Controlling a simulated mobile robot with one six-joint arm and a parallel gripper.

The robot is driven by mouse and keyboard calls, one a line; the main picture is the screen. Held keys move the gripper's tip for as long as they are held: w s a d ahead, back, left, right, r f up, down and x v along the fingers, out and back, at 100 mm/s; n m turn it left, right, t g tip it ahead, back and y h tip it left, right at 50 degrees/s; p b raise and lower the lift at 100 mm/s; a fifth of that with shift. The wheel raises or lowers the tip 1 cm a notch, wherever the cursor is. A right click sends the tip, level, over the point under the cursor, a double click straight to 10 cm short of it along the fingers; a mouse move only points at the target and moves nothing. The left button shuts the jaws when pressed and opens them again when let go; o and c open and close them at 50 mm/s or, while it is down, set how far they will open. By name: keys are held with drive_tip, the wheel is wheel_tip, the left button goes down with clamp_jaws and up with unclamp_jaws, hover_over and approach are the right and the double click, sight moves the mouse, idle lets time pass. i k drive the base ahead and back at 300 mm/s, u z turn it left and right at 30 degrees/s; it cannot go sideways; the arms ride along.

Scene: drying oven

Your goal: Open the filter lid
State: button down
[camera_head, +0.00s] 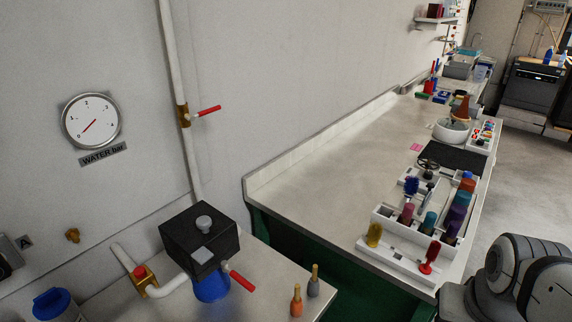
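The filter stands on the lower bench at the bottom centre-left. It has a black square top (199,240) with a round grey knob (204,223) on it and a blue body (211,286) below. The black top sits down on the body, and I cannot tell where the lid's seam runs. A red lever handle (242,281) sticks out at its right front. A white pipe (171,287) reaches it from the left. My gripper is not in view; only grey and black links of my arm show at the bottom right, well apart from the filter.
A brass valve with a red handle (208,111) sits on the wall pipe. An orange bottle (296,300) and a grey bottle (314,281) stand right of the filter. A round gauge (91,120) hangs on the wall. A long bench (330,190) with tool racks fills the right.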

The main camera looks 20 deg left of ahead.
sight(199, 235)
drive_tip(key=u, duration=1)
drive_tip(key=k, duration=0.15)
drive_tip(key=u, duration=1.7)
drive_tip(key=k, duration=0.75)
drive_tip(key=z, duration=0.6)
drive_tip(key=i, duration=0.9)
drive_tip(key=z, duration=0.05)
